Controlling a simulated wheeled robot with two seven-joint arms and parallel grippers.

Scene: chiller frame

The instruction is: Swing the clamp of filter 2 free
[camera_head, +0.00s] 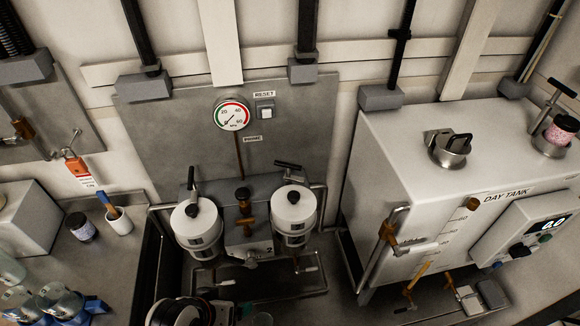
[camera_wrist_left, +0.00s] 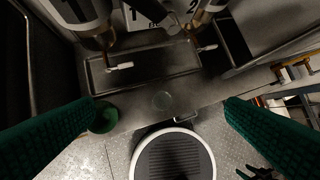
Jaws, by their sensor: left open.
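Filter 2 (camera_head: 295,208) is the right one of two white-lidded canisters on the grey panel in the head view. A black-handled lever (camera_head: 289,165), apparently its clamp, lies roughly level across the back of its lid. A black knob tops the lid. In the wrist view only the lower part of filter 2 (camera_wrist_left: 203,14) shows, near the "2" label, and its clamp is out of sight. My left gripper (camera_wrist_left: 162,103) is open and empty, its green fingers wide apart, away from the filter. I cannot make out its fingers in the head view. My right gripper is not in view.
Filter 1 (camera_head: 197,222) stands left of filter 2, its lever (camera_head: 191,180) upright. A drip tray (camera_wrist_left: 148,65) and white-tipped drain handles lie below. The day tank (camera_head: 425,180) is close on the right.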

